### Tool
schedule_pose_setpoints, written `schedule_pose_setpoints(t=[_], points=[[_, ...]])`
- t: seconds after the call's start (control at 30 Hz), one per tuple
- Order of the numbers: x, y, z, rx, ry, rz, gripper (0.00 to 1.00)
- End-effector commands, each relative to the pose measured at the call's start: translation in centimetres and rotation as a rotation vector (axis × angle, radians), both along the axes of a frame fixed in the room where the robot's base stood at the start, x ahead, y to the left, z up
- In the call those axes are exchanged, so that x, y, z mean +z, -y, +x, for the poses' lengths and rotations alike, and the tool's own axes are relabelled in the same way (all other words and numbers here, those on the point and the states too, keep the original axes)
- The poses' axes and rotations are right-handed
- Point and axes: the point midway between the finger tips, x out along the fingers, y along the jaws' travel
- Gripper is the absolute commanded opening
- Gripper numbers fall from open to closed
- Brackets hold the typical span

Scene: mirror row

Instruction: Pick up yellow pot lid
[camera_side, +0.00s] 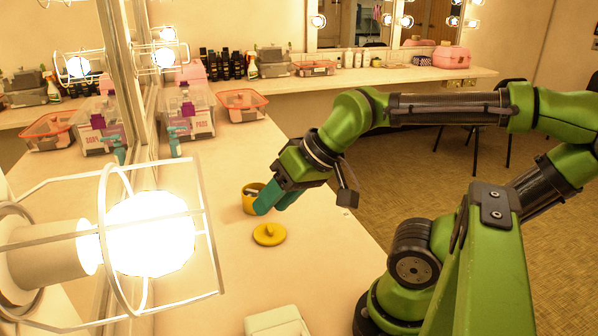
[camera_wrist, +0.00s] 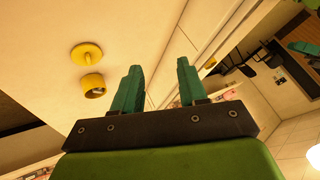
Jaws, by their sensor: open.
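The yellow pot lid (camera_side: 269,234) lies flat on the counter with its small knob up. In the wrist view the lid (camera_wrist: 87,53) is at the upper left, outside the space between my fingers. A yellow pot (camera_side: 250,203) stands open beside the lid, on its far side; it also shows in the wrist view (camera_wrist: 93,85). Something dark is inside the pot. My gripper (camera_side: 273,203) has teal fingers, and in the side view they overlap the pot's right edge. In the wrist view my gripper (camera_wrist: 158,85) is open, with nothing between its fingers.
A caged lit bulb (camera_side: 150,233) fills the left foreground. A mirror runs along the counter's left side. A clear bin (camera_side: 188,108) and an orange basket (camera_side: 241,105) stand farther back. A pale box (camera_side: 277,322) sits at the front.

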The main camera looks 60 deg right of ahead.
Motion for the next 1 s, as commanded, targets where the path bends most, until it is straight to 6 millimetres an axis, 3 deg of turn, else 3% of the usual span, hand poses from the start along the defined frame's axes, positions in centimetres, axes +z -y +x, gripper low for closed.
schedule_pose_setpoints(t=[0.4, 0.77, 1.0], points=[[0.0, 0.0, 0.0, 0.0, 0.0, 0.0, 0.42], [0.0, 0.0, 0.0, 0.0, 0.0, 0.0, 0.97], [-0.03, 0.09, 0.02, -0.004, -0.001, 0.001, 1.0]])
